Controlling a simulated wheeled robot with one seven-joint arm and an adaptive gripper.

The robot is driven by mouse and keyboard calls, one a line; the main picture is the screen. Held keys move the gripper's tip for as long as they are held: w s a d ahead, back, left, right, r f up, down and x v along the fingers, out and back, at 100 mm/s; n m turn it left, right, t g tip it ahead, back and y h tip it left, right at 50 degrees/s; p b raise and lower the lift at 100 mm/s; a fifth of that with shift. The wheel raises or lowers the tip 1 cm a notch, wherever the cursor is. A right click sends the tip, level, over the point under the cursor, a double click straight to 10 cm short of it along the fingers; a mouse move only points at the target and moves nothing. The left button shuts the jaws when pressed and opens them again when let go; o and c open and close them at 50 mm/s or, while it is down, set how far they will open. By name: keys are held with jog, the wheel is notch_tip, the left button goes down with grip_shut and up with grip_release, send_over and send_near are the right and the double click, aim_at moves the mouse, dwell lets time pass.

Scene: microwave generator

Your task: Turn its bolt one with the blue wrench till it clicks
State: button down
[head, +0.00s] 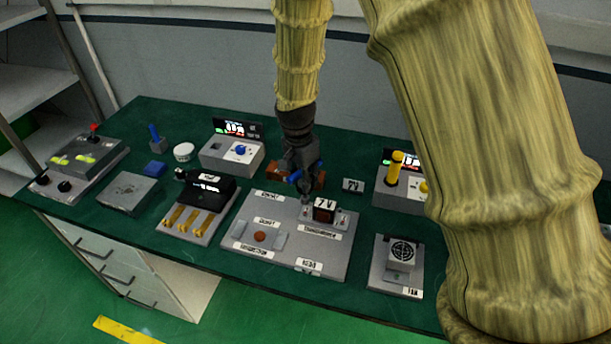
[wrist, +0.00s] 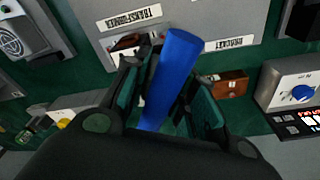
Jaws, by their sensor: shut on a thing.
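My gripper (head: 308,178) is shut on the blue wrench (wrist: 172,72), above the back edge of the grey assembly plate (head: 345,245). In the head view only a small blue part of the wrench (head: 294,177) shows at the fingers. In the wrist view its thick shaft rises between both fingers; its working end is not clear. A dark block with a white label (head: 324,209) sits on the plate just in front of my gripper, near the TRANSFORMER label (wrist: 134,20). I cannot make out bolt one, nor whether the wrench touches any bolt.
A brown block (wrist: 230,83) lies beside the gripper, behind the plate. A box with a blue knob (head: 235,153) stands to the left, and a grey box with a yellow handle (head: 395,170) to the right. A fan unit (head: 400,255) lies at front right.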

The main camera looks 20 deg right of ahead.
aim_at(305, 197)
jog(key=shift+f+b, duration=1)
jog(key=shift+f, duration=1.3)
jog(key=shift+f, duration=0.55)
dwell(0.7)
jog(key=shift+r, duration=0.1)
jog(key=m+p, duration=0.2)
jog(key=m, duration=0.1)
jog(key=shift+m, duration=0.3)
jog(key=shift+m+g, duration=0.3)
jog(key=shift+m, duration=0.2)
